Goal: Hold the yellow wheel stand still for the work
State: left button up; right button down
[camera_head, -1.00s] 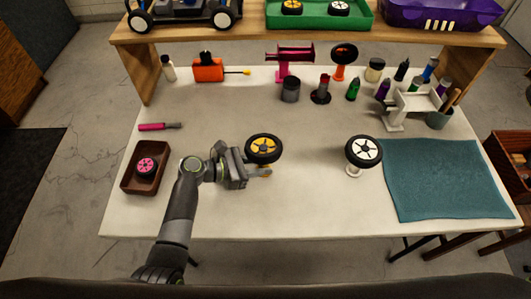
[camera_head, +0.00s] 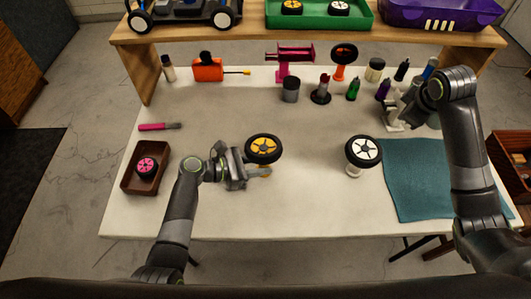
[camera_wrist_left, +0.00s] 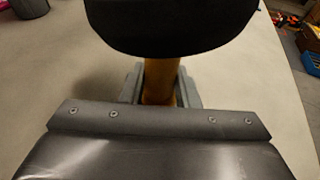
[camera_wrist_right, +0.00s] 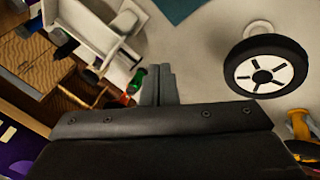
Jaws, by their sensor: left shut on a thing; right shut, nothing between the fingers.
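The yellow wheel stand stands at the middle of the table, its yellow post (camera_wrist_left: 160,82) under a black tyre with a yellow hub (camera_head: 263,149). My left gripper (camera_head: 262,172) is shut on the post from the left, below the wheel; in the left wrist view its fingers lie on both sides of the post. The tyre hides the top of the post there. My right gripper (camera_wrist_right: 158,84) is shut and empty, above the back right of the table. In the head view the right arm's wrist covers part of the white holder there.
A white-hubbed wheel on a white stand (camera_head: 362,152) is right of the yellow one. A teal mat (camera_head: 420,185) lies at the right. A brown tray (camera_head: 131,182) with a pink-hubbed wheel is at the left. Bottles and tools line the back under a wooden shelf (camera_head: 240,33).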

jog(key=s+a+f+n+g+y, duration=0.1)
jog(key=s+a+n+y, duration=0.15)
jog(key=a, duration=0.65)
jog(key=s+a+n+g+y, duration=0.15)
jog(key=a+y, duration=0.25)
jog(key=a, duration=0.4)
jog(key=n+g+y, duration=0.3)
jog(key=n+y, duration=0.1)
send_near(270, 157)
jog(key=a, duration=0.1)
jog(key=shift+h, duration=0.25)
jog(key=x, duration=0.6)
jog(key=shift+a+r, duration=0.3)
jog(key=shift+a, duration=0.2)
jog(key=shift+f, duration=0.1)
jog(key=shift+f, duration=0.9)
jog(key=shift+r, duration=2)
jog(key=v, duration=1.2)
